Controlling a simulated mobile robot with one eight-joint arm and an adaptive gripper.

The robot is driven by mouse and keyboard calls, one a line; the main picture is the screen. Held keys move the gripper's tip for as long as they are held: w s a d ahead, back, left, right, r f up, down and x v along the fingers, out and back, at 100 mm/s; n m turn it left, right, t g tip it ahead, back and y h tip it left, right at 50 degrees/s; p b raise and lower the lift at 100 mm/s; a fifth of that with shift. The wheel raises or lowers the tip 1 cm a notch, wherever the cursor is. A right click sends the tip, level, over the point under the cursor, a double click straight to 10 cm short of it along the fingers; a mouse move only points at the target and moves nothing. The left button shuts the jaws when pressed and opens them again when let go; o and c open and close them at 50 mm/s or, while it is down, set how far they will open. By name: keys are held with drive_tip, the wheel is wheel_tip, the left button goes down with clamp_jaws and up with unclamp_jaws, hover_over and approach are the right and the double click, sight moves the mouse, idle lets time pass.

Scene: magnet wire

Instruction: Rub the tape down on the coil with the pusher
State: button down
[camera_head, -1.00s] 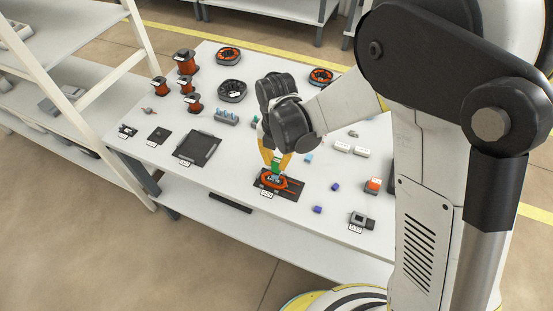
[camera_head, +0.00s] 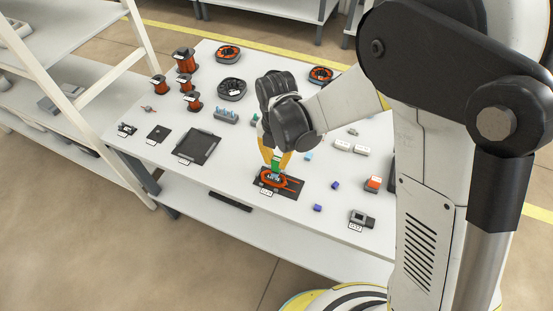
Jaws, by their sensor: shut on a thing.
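The coil (camera_head: 291,182) is an orange-copper ring lying on a dark plate (camera_head: 290,194) near the front edge of the table. My gripper (camera_head: 276,160) has yellow fingers and points down over the coil. It is shut on a green piece, seemingly the pusher (camera_head: 276,166), whose lower end is at the coil's upper middle. Something light blue shows right below the pusher, inside the ring; I cannot tell if it is the tape. Whether the pusher touches it is too small to tell.
Small blue blocks (camera_head: 317,208) and a grey device (camera_head: 362,218) lie right of the plate. A black tray (camera_head: 197,147) is to the left. Copper spools (camera_head: 185,61) and round black holders (camera_head: 231,89) stand farther back. Bare table lies between the tray and plate.

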drive_tip(key=shift+f+b, duration=0.45)
drive_tip(key=shift+f, duration=0.05)
idle(0.6)
drive_tip(key=shift+a, duration=0.2)
drive_tip(key=shift+s+d, duration=0.1)
drive_tip(key=shift+d, duration=0.3)
idle(0.5)
drive_tip(key=shift+a+b, duration=0.4)
drive_tip(key=shift+b, duration=0.05)
idle(2.0)
drive_tip(key=shift+d, duration=0.4)
idle(0.4)
drive_tip(key=shift+a, duration=0.4)
idle(0.4)
drive_tip(key=shift+r+p, duration=2)
drive_tip(key=shift+r, duration=1)
